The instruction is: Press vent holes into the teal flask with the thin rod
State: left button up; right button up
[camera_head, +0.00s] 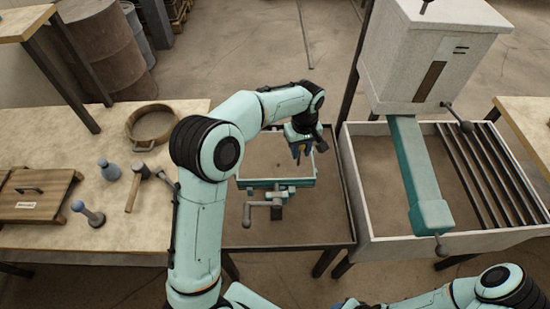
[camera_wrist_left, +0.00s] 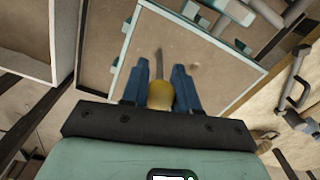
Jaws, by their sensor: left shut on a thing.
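The teal flask (camera_head: 302,183) is an open frame filled with flat brown sand, set on a dark-edged bench in the middle of the head view. Its rim also shows in the left wrist view (camera_wrist_left: 122,52). My left gripper (camera_head: 300,153) is over the flask's right part, pointing down. It is shut on the thin rod, whose yellow handle (camera_wrist_left: 160,96) sits between the blue fingers. The rod's grey metal end points toward the sand; whether it touches is unclear. My right arm shows at the lower right, with only a blue bit of its gripper (camera_head: 350,303) at the bottom edge.
A vise-like clamp with a crank (camera_head: 264,205) is at the flask's near side. The left table holds a round sieve (camera_head: 152,122), a mallet (camera_head: 137,185), a wooden box (camera_head: 38,194) and small blue-grey tools. A grey tray (camera_head: 372,200) with a teal chute stands right.

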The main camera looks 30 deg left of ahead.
pick_arm(q)
notch_tip(320, 180, up, 2)
jog(key=shift+w+r+p, duration=0.1)
jog(key=shift+p, duration=0.2)
jog(key=shift+w+f, duration=0.1)
jog(key=shift+f, duration=0.1)
pick_arm(e)
jog(key=shift+w+r, duration=0.5)
jog(key=shift+w, duration=0.2)
jog(key=shift+s, duration=0.1)
pick_arm(q)
jog(key=shift+r, duration=0.1)
jog(key=shift+w+a, duration=0.2)
jog(key=shift+a, duration=0.05)
jog(key=w+a, duration=0.4)
jog(key=w, duration=0.3)
jog(key=shift+a, duration=0.2)
pick_arm(e)
jog(key=shift+w+r, duration=0.4)
jog(key=shift+w, duration=0.15)
